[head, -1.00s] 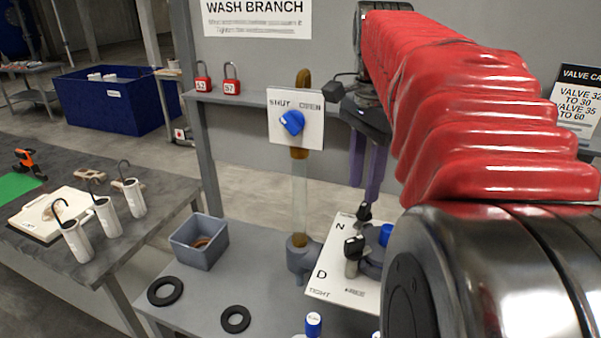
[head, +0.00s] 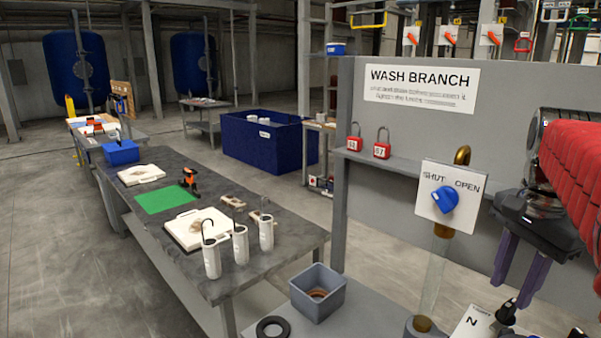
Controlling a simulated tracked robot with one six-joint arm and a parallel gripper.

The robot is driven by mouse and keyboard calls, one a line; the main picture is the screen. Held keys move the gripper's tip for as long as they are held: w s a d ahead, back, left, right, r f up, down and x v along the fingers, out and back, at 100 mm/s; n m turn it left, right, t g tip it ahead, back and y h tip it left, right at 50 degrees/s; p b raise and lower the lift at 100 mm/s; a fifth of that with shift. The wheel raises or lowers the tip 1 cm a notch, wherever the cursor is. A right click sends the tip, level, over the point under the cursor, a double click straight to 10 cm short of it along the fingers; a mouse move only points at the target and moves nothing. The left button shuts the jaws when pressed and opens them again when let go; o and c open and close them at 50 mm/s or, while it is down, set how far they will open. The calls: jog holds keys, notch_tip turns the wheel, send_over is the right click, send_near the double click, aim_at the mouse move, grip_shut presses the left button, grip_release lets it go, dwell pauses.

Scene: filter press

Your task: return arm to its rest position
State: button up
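My red-sleeved arm (head: 575,170) comes in from the right edge of the head view, largely cut off by the frame. My gripper (head: 518,266) hangs from its end with two purple fingers pointing down. The fingers are apart with nothing between them. The gripper is to the right of the blue valve knob (head: 445,200) on its SHUT/OPEN plate, and above a white plate (head: 478,322) marked N. It looks clear of both, though depth is hard to judge. The knob's pointer direction is unclear.
A grey panel (head: 400,135) with a ledge and two red padlocks (head: 381,143) stands behind the valve. A grey bin (head: 318,293) and a black ring (head: 273,328) sit on the bench below. A dark table (head: 290,240) with white cylinders (head: 240,245) is left. Open floor (head: 60,240) lies far left.

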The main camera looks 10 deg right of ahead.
jog(key=s+a+f+n+t, duration=0.1)
jog(key=a+f+n, duration=0.3)
jog(key=a, duration=0.4)
jog(key=s+a+f+n+t, duration=0.2)
jog(key=a+f+n, duration=0.2)
jog(key=a+n, duration=0.2)
jog(key=s+a+f+n+t, duration=0.1)
jog(key=a+f+n, duration=0.4)
jog(key=a, duration=0.5)
jog(key=shift+s+a+n+t+y, duration=0.3)
jog(key=shift+s+n+t, duration=0.15)
jog(key=shift+s, duration=0.35)
jog(key=shift+s, duration=0.1)
